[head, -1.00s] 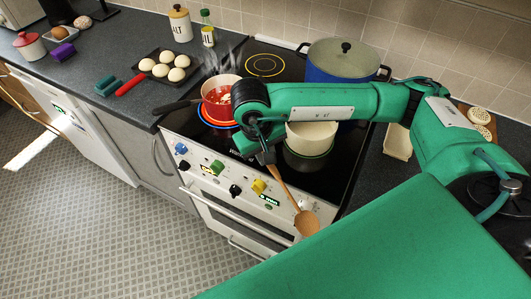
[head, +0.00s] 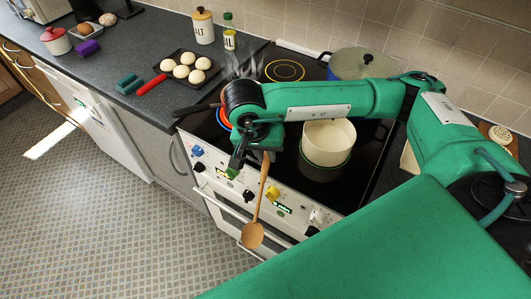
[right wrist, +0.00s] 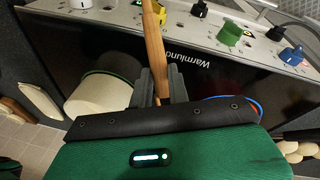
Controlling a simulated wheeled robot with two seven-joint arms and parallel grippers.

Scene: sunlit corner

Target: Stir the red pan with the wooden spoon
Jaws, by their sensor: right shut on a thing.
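The wooden spoon (head: 252,234) hangs bowl down in front of the oven's control panel in the head view. My right gripper (head: 250,158) is shut on its handle; the right wrist view also shows the handle (right wrist: 154,50) between the fingers (right wrist: 161,84). The red pan is almost wholly hidden behind my right wrist in the head view. Its dark handle (head: 193,109) sticks out to the left and steam rises above it. The spoon is outside the pan, in front of and below it. My left gripper is not in view.
A cream pot (head: 329,136) stands on the hob right of my gripper. A blue lidded pot (head: 360,66) is behind my forearm. A tray of pale buns (head: 186,68), a salt jar (head: 203,27) and a bottle (head: 229,35) stand on the left counter. Knobs line the stove front.

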